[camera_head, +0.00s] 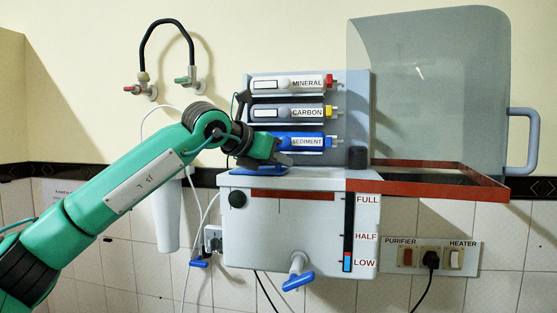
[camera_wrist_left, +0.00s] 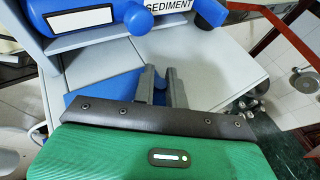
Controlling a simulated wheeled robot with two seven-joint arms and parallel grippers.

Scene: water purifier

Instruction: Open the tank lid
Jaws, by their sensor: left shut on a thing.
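The white tank (camera_head: 300,225) hangs on the wall below the filter rack, with a level gauge marked FULL, HALF and LOW. Its lid (camera_head: 305,182) lies flat on top as far as I can see. A blue handle (camera_head: 268,171) sits at the lid's left part. My left gripper (camera_head: 275,160) is over the lid, shut on the blue handle. The left wrist view shows the fingers (camera_wrist_left: 164,82), the blue handle (camera_wrist_left: 105,90) beside them and the white lid surface (camera_wrist_left: 215,65). The grip itself is partly hidden. My right gripper is in neither view.
The mineral, carbon and sediment filters (camera_head: 290,113) stand close behind the gripper. A blue-handled tap (camera_head: 297,275) is below the tank.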

